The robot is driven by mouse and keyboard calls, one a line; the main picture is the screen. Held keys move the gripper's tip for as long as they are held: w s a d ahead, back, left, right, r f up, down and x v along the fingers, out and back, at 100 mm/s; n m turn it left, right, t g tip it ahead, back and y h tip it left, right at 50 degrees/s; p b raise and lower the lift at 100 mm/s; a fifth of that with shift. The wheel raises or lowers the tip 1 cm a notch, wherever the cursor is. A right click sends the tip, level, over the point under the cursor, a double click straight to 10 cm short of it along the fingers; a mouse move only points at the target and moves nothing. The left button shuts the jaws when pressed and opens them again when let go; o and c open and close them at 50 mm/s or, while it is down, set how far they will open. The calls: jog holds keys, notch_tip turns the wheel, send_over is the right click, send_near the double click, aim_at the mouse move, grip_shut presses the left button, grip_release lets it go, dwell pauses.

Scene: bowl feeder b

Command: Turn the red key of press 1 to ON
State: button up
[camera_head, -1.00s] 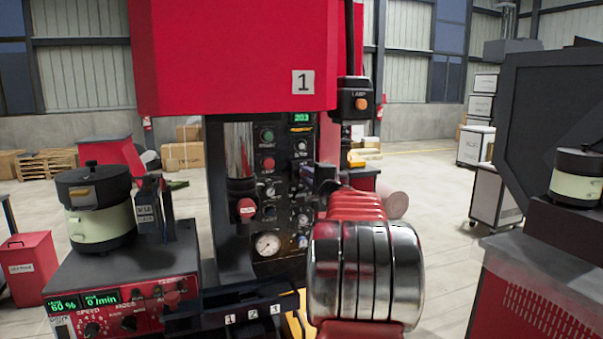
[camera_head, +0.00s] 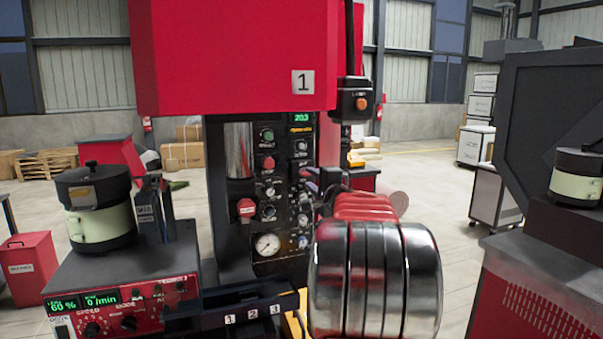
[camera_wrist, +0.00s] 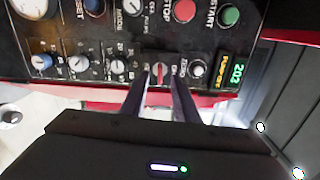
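The red key (camera_wrist: 160,72) sits in a round switch on the dark control panel of press 1. In the wrist view its red bar runs up and down the picture. My gripper (camera_wrist: 161,78) points at the panel with its two fingers apart, one on each side of the key, with gaps visible. I cannot tell how far the tips reach past the key. In the head view my gripper (camera_head: 322,182) is a small dark shape at the panel's right side, and the key cannot be made out there. Press 1 (camera_head: 235,60) has a red upper housing.
Knobs (camera_wrist: 118,67) and (camera_wrist: 197,68) flank the key closely in the wrist view. The red stop button (camera_wrist: 185,10) and green start button (camera_wrist: 229,15) are nearby. A lit display (camera_wrist: 237,75) is at the right. A bowl feeder (camera_head: 98,210) stands left of the press.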

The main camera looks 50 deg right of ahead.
jog(key=v, duration=0.3)
jog(key=shift+s+a, duration=0.1)
jog(key=shift+s+a, duration=0.1)
dwell(0.8)
